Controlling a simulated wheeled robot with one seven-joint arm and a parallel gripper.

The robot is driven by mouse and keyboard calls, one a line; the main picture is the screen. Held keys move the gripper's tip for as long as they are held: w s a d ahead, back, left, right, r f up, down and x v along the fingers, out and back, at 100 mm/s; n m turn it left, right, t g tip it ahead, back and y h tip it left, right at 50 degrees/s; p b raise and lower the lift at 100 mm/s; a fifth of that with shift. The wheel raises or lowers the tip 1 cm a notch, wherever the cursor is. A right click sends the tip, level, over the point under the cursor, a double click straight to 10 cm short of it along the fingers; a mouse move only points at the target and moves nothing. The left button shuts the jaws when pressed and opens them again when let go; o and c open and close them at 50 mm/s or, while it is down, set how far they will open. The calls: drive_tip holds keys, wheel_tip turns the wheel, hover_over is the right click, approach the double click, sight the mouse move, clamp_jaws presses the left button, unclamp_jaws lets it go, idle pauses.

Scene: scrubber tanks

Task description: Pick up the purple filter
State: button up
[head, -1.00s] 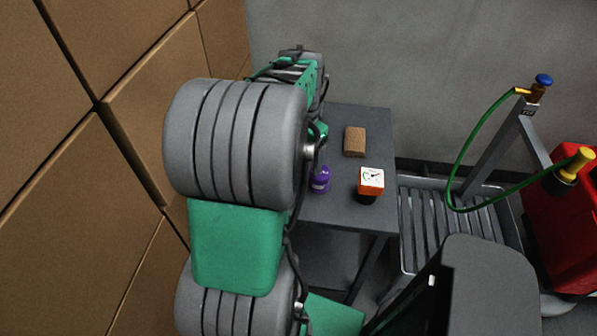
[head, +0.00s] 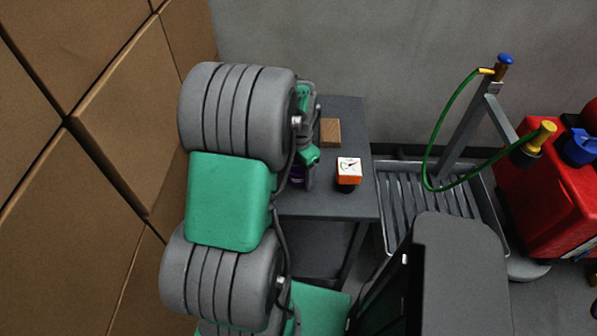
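The purple filter (head: 297,173) stands on the grey table (head: 345,203). Only a small purple part of it shows; my arm covers the rest. The end of my arm is over the left part of the table, close to the filter. My gripper's fingers are hidden behind my own arm links, so I cannot tell whether they are open or shut, or whether they touch the filter.
An orange gauge with a white face (head: 348,171) stands right of the filter. A brown block (head: 331,132) lies farther back. Stacked cardboard boxes (head: 130,130) rise close on the left. A grey slatted tray (head: 440,205), a green hose (head: 437,125) and a red container (head: 560,200) are on the right.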

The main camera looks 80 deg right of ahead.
drive_tip(key=c, duration=1.2)
drive_tip(key=shift+r, duration=0.1)
